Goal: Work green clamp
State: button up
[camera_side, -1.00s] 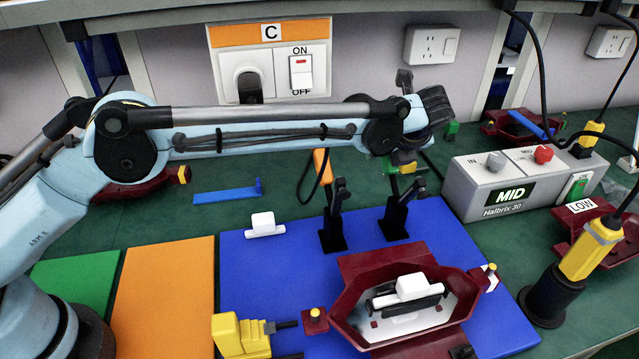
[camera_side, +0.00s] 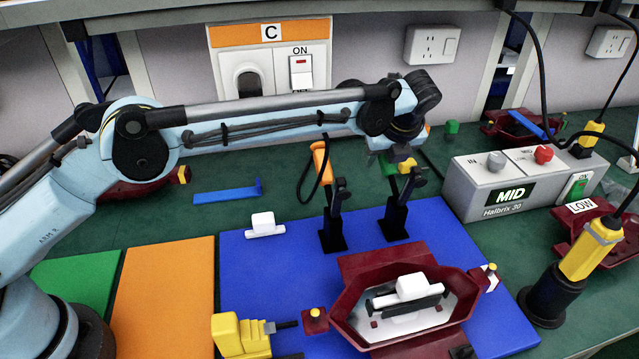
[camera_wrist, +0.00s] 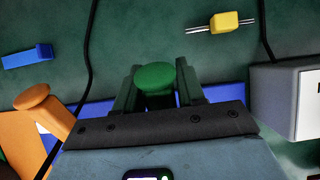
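The green clamp is a black upright toggle clamp (camera_side: 394,220) on the right of the blue mat, its upper part close below my wrist. Its round green knob (camera_wrist: 155,78) shows in the wrist view between the two fingers of my gripper (camera_wrist: 158,85). The fingers stand apart, one on each side of the knob, with little room between; I cannot tell whether they touch it. In the side view my gripper is mostly hidden behind my wrist.
A second black clamp (camera_side: 333,232) with an orange knob (camera_wrist: 32,95) stands to the left. A dark red lamp housing (camera_side: 350,318) lies in front on the blue mat (camera_side: 245,300). The grey MID box (camera_side: 468,195) is to the right. A yellow part (camera_wrist: 225,22) lies beyond.

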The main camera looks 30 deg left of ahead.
aim_at(392, 171)
jog(key=shift+o, duration=1)
jog(key=shift+r, duration=0.15)
jog(key=v, duration=1.1)
jog(key=shift+r, duration=0.35)
jog(key=shift+s, duration=0.1)
